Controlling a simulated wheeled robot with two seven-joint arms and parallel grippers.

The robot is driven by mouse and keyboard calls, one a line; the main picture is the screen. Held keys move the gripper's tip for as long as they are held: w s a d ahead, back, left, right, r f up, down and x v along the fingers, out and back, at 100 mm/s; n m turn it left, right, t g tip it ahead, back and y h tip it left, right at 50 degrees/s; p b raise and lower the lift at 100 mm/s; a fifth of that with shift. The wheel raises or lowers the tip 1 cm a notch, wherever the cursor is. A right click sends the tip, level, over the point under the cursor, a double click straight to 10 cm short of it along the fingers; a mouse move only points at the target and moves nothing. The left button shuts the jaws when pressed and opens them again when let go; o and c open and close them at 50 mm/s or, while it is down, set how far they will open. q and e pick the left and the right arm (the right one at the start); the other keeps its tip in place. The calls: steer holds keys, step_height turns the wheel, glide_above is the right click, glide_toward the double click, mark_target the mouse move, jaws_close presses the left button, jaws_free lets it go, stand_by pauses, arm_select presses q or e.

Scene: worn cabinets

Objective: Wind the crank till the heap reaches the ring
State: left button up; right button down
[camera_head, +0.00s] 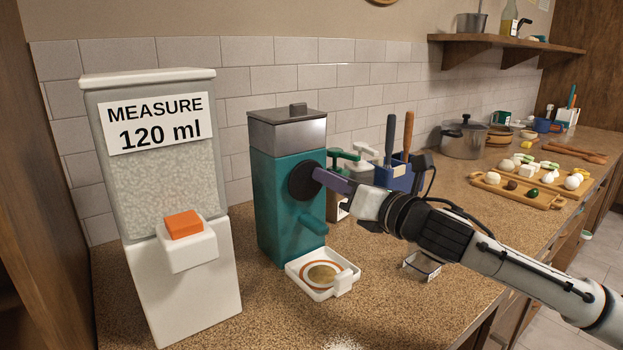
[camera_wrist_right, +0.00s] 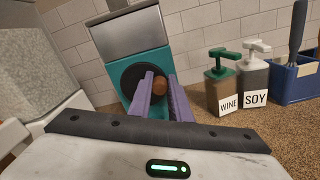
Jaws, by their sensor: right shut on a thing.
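A teal grinder (camera_head: 275,205) with a grey metal hopper stands on the counter. A round black crank disc (camera_head: 303,181) is on its side; it also shows in the wrist view (camera_wrist_right: 131,76). My right gripper (camera_head: 324,178) has its purple fingers at the disc, shut on the brown crank knob (camera_wrist_right: 159,87). The fingers hide much of the crank in the head view. A white square tray (camera_head: 301,283) sits below the teal spout. On it a brown heap (camera_head: 322,273) lies inside an orange ring; whether its edge touches the ring is hard to tell. My left gripper is out of view.
A white dispenser (camera_head: 190,300) marked "MEASURE 120 ml" with an orange button stands left. Wine and soy pump bottles (camera_wrist_right: 222,88) and a blue utensil holder (camera_wrist_right: 291,83) stand behind the gripper. A small wire stand (camera_head: 422,266) is under my right arm.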

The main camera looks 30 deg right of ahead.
steer(key=shift+d+f, duration=0.1)
steer(key=shift+d, duration=0.05)
steer(key=m, duration=0.2)
steer(key=f+m, duration=0.1)
steer(key=m, duration=0.2)
steer(key=shift+f, duration=0.2)
steer(key=m, duration=0.1)
steer(key=m+p, duration=0.1)
steer(key=shift+a+f+m, duration=0.2)
steer(key=shift+f+m, duration=0.15)
steer(key=shift+m, duration=0.05)
steer(key=shift+a+f+m+p, duration=0.15)
steer(key=shift+m+p, duration=0.25)
steer(key=shift+m, duration=0.3)
steer(key=shift+f+m, duration=0.15)
steer(key=shift+m, duration=0.15)
